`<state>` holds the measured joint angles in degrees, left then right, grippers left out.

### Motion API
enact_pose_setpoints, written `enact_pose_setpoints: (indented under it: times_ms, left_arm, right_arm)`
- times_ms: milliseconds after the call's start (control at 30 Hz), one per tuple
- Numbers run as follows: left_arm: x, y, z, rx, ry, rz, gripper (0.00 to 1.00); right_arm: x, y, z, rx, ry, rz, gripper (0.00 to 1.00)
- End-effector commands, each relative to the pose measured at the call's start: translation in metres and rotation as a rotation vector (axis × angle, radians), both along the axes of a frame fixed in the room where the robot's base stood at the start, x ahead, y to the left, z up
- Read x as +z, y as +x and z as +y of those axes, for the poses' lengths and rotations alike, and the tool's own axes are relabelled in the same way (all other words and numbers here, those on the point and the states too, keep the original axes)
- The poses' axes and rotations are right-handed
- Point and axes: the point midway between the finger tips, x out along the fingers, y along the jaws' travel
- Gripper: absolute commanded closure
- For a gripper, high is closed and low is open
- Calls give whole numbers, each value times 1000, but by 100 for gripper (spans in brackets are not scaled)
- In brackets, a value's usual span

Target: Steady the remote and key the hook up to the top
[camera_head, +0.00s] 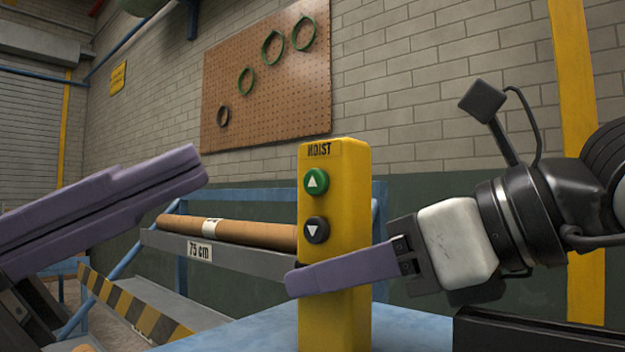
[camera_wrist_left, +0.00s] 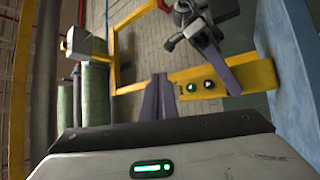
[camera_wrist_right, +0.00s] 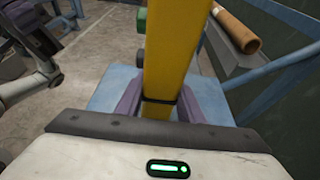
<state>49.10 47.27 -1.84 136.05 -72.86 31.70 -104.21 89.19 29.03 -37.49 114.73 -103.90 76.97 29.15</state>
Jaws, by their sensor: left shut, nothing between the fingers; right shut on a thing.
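The yellow remote (camera_head: 352,205) stands upright, with a green up-arrow button (camera_head: 315,182) above a black down-arrow button (camera_head: 316,230). My right gripper (camera_head: 340,277) is shut around its lower body from the right; the right wrist view shows purple fingers on both sides of the remote (camera_wrist_right: 166,55). My left gripper (camera_head: 196,168) is shut and empty, left of the remote and apart from it, its tips at about the green button's height. In the left wrist view, its closed fingers (camera_wrist_left: 160,95) appear beside the green button (camera_wrist_left: 191,88). I cannot make out the hook.
A blue table (camera_head: 405,335) is below the remote. Behind it, a brown tube (camera_head: 245,232) lies on a rack marked 75 cm (camera_head: 199,251). A striped barrier (camera_head: 125,303) is at lower left. A pegboard (camera_head: 265,80) with several rings hangs on the wall.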

Motion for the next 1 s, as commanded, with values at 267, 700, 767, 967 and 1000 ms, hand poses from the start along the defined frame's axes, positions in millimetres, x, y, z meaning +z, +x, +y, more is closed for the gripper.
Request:
enact_pose_setpoints:
  times_ms: [267,700,767,967,1000]
  left_arm:
    - [0,3,-2,0,1,0,100]
    - [1,47,-34,0,1,1,100]
    - [0,53,-39,-1,0,2,100]
    - [1,67,-49,1,1,-1,100]
    - [0,69,-50,1,2,-1,100]
  right_arm:
    - [1,0,0,0,2,-1,96]
    - [1,0,0,0,2,-1,96]
    - [1,0,0,0,2,-1,96]
    - [1,0,0,0,2,-1,96]
    - [1,0,0,0,2,-1,96]
